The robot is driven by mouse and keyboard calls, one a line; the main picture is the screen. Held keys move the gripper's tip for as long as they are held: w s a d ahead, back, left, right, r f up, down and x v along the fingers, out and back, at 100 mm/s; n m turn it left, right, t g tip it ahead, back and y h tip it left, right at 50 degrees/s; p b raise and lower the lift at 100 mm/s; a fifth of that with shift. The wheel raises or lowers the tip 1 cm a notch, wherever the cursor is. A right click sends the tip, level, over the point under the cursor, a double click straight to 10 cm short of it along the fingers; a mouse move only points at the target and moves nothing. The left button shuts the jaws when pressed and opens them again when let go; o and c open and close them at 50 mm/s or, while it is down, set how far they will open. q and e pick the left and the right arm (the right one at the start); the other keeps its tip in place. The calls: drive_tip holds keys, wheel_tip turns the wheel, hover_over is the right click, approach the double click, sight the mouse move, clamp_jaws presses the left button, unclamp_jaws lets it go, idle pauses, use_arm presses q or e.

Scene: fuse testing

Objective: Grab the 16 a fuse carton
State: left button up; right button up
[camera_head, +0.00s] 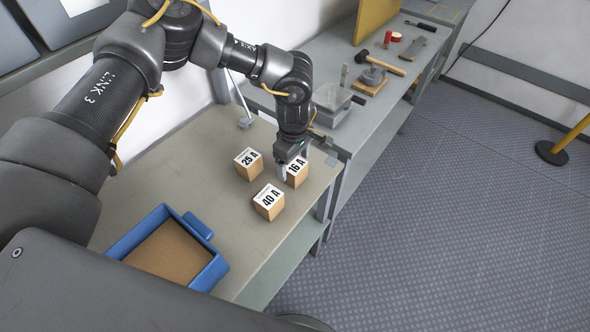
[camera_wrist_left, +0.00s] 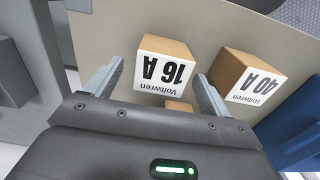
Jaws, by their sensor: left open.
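The 16 A fuse carton (camera_head: 297,172) is a small brown box with a white label, standing on the bench near its right edge. In the left wrist view the 16 A carton (camera_wrist_left: 165,66) lies ahead between the two fingers, its label upside down. My left gripper (camera_head: 292,165) is open at the carton, with a finger in front of part of it; I cannot tell whether it touches. The gripper's fingers (camera_wrist_left: 160,82) stand apart to either side in the wrist view. My right gripper is not in view.
The 40 A carton (camera_head: 269,201) stands close in front of the 16 A one, and the 25 A carton (camera_head: 249,164) stands to its left. A blue tray (camera_head: 196,226) sits at the near left of the bench (camera_head: 150,178). Tools lie on the bench beyond.

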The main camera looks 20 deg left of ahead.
sight(294, 164)
use_arm(q)
wheel_tip(294, 164, down, 4)
drive_tip(key=shift+s+d+r+p, duration=0.1)
drive_tip(key=shift+r+p, duration=0.1)
drive_tip(key=shift+p, duration=0.75)
drive_tip(key=shift+f, duration=0.45)
drive_tip(key=shift+c, duration=1.2)
drive_tip(key=c, duration=0.9)
